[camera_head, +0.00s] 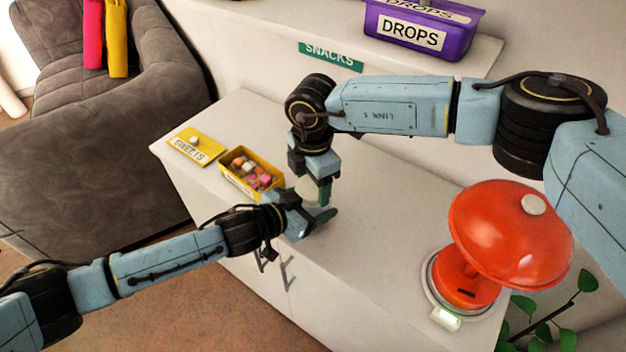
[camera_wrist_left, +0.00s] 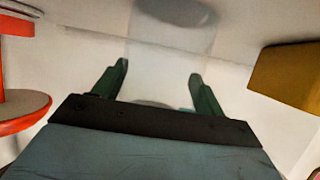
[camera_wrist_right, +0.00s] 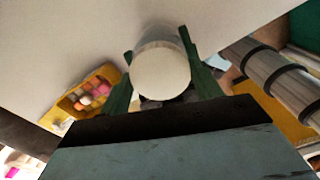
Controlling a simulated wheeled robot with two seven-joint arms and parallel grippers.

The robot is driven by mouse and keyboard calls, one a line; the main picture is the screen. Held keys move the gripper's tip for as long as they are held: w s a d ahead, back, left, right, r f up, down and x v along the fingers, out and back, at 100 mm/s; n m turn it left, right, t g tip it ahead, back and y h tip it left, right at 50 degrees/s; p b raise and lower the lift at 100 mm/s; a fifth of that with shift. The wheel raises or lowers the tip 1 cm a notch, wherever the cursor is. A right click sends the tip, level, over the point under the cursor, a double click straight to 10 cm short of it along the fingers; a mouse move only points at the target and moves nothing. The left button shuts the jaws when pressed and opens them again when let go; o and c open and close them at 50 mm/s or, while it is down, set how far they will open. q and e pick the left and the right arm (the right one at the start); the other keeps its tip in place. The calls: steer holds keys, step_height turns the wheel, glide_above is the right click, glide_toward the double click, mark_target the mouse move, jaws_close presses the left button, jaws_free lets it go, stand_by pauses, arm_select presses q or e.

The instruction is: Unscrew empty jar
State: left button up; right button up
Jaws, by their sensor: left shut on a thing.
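The clear jar (camera_head: 312,195) stands on the white cabinet top, partly hidden by my grippers in the head view. It shows as a faint see-through shape in the left wrist view (camera_wrist_left: 168,55). My left gripper (camera_head: 318,222) reaches in from the side and is shut on the jar, with a finger on either side (camera_wrist_left: 158,78). My right gripper (camera_head: 320,190) points down over the jar. In the right wrist view its two fingers (camera_wrist_right: 157,52) flank the round whitish top of the jar (camera_wrist_right: 160,75); whether they press on it is unclear.
A yellow box of sweets (camera_head: 235,181) and its yellow lid (camera_head: 197,148) lie left of the jar. A red lamp (camera_head: 512,235) stands at the right. A purple DROPS box (camera_head: 455,40) is on the higher ledge. The cabinet top (camera_head: 390,235) between jar and lamp is clear.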

steer(key=shift+c, duration=1.1)
steer(key=n, duration=1)
steer(key=o, duration=1.1)
